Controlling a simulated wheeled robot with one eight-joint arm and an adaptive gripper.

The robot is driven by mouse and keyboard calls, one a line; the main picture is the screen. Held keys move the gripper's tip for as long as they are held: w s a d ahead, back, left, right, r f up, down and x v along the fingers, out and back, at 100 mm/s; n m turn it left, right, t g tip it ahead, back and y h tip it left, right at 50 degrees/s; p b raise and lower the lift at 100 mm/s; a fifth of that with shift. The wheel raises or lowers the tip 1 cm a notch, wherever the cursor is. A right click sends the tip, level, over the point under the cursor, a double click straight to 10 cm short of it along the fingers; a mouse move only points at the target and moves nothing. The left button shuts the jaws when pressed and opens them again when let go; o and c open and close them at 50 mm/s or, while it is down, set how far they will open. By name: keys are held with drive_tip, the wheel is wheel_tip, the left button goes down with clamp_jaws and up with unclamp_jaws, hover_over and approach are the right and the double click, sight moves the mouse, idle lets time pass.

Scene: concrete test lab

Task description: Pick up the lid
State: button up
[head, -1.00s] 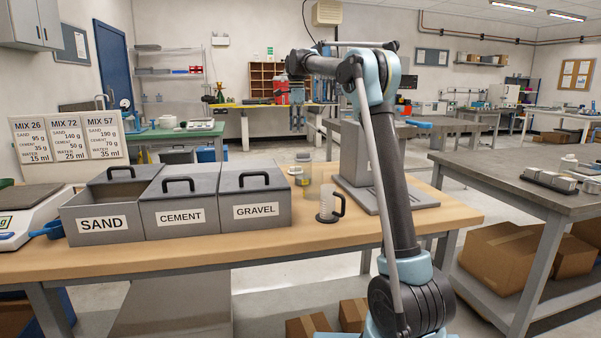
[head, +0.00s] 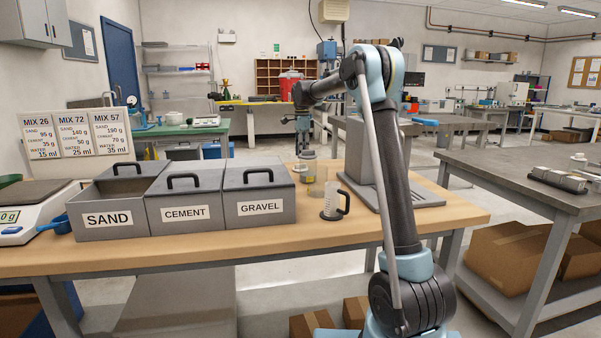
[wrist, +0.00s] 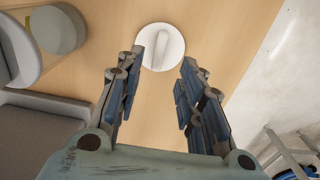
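The lid (wrist: 161,47) is a round white disc with a raised bar grip across its middle. It lies flat on the wooden table in the wrist view. My gripper (wrist: 163,62) is open, with its fingers apart on the left and right of the lid's near side and nothing held between them. In the head view my gripper (head: 303,145) points down over the far side of the table, beyond the gravel bin. The lid is too small there to make out clearly.
The gravel bin (head: 262,208) and two other bins line the table. A handled measuring jug (head: 333,203) stands to their right. The table edge lies right of the lid in the wrist view.

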drive_tip(key=shift+s+a+f, duration=0.1)
drive_tip(key=shift+a+f, duration=0.05)
drive_tip(key=shift+f, duration=1.15)
drive_tip(key=shift+s+a+f, duration=0.1)
drive_tip(key=shift+a+f, duration=0.05)
drive_tip(key=shift+f, duration=1.1)
clamp_jaws()
